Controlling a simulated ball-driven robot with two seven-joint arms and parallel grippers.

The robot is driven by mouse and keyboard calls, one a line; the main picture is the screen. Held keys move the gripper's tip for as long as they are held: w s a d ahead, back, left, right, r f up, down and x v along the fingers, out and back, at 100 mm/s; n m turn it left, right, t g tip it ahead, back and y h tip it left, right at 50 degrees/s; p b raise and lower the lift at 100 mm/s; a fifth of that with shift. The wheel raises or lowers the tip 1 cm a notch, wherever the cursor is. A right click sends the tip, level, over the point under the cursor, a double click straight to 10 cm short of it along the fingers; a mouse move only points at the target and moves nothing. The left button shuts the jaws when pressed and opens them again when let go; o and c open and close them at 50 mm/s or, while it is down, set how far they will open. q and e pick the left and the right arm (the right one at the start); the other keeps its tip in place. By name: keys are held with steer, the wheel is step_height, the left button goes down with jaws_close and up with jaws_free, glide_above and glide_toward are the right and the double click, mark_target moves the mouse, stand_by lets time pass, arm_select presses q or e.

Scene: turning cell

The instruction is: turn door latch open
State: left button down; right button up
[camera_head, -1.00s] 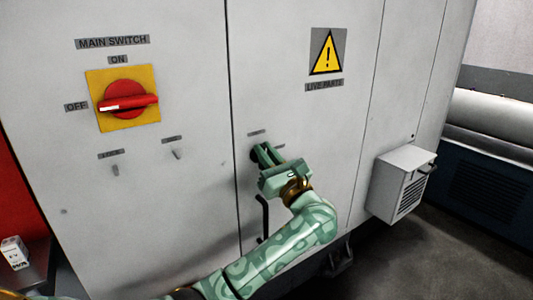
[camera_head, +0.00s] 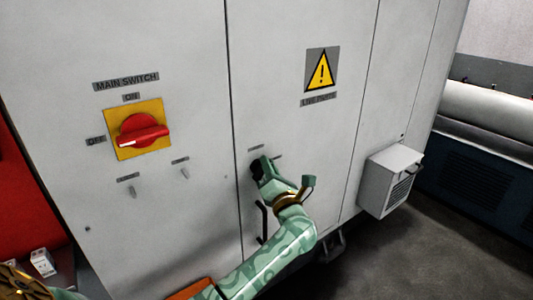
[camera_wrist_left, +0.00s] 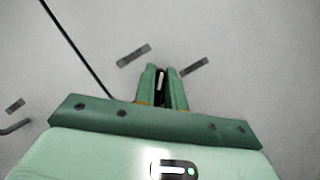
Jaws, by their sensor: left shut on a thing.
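The door latch (camera_wrist_left: 161,86) is a small dark knob with a white mark, on the grey cabinet door near its seam. My left gripper (camera_head: 262,170) is at the latch in the head view, its wrist rolled over. In the left wrist view the two green fingers (camera_wrist_left: 162,72) stand close on either side of the latch and are shut on it. In the head view the fingers hide most of the latch. Small label plates (camera_wrist_left: 134,56) lie beside it.
A black bar handle (camera_head: 263,222) is on the door just below the latch. To the left is the red main switch (camera_head: 143,132) on a yellow plate. A vent box (camera_head: 386,181) sticks out at the right.

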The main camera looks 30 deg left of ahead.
arm_select(q)
steer(key=shift+w+d+f+m+h+p, duration=0.2)
steer(key=shift+m+h+p, duration=0.45)
steer(key=shift+m+p, duration=1.45)
steer(key=shift+s+a+f+m+h+p, duration=0.2)
steer(key=shift+m+h+p, duration=0.5)
steer(key=shift+m+p, duration=1.35)
steer(key=shift+w+d+f+m+h+p, duration=0.25)
steer(key=shift+m+h+p, duration=0.7)
steer(key=shift+p, duration=1.9)
steer(key=shift+f+m+y, duration=0.1)
steer(key=shift+m+y, duration=0.2)
steer(key=c, duration=1.5)
jaws_free()
steer(key=shift+w, duration=0.1)
steer(key=shift+o, duration=0.2)
